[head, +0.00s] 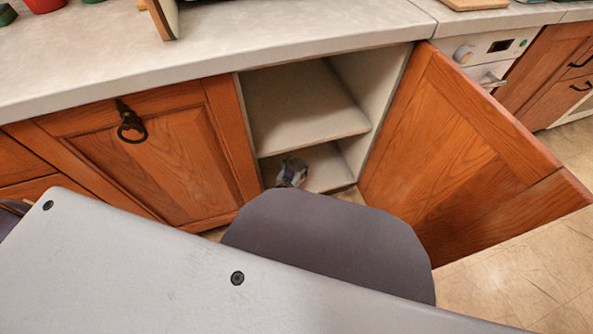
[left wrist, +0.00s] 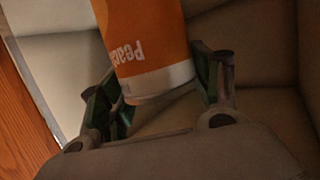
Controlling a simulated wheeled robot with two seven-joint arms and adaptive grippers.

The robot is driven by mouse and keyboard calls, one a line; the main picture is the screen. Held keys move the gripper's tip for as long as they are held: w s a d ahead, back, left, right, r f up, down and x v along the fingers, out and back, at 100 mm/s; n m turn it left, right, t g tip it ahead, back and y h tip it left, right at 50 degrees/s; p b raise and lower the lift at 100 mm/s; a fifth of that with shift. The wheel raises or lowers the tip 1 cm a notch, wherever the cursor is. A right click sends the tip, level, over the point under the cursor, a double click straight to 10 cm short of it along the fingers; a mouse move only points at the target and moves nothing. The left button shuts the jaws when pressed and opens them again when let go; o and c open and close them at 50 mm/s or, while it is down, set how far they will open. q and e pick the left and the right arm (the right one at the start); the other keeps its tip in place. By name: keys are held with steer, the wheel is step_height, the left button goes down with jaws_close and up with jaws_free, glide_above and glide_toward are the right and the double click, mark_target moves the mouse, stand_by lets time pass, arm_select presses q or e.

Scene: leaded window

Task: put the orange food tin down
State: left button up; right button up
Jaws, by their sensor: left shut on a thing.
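The orange food tin (left wrist: 145,40) shows in the left wrist view with a white band at its near end and upside-down lettering that reads "Peac". My left gripper (left wrist: 160,92) has one finger on each side of the tin and is shut on it. In the head view the left gripper (head: 291,172) is inside the lower part of the open cupboard (head: 300,100), below the shelf. The tin cannot be made out in the head view. Whether it touches the cupboard floor cannot be told. My right gripper is not in view.
The cupboard's wooden door (head: 460,150) stands open on the right. A pale shelf (head: 310,125) lies above the gripper. A closed wooden door (head: 160,160) is to the left, and the worktop (head: 220,50) runs above. The upper compartment looks empty.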

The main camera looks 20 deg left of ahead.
arm_select(q)
steer(key=shift+f+b, duration=1.25)
steer(key=shift+f, duration=0.55)
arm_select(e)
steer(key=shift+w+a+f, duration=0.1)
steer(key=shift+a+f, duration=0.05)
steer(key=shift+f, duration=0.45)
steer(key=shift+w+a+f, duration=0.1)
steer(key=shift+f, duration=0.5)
arm_select(q)
steer(key=o, duration=1.4)
steer(key=shift+f, duration=0.15)
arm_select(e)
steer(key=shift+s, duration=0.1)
arm_select(q)
steer(key=shift+s, duration=0.15)
steer(key=shift+p+v, duration=2.9)
steer(key=shift+v, duration=3)
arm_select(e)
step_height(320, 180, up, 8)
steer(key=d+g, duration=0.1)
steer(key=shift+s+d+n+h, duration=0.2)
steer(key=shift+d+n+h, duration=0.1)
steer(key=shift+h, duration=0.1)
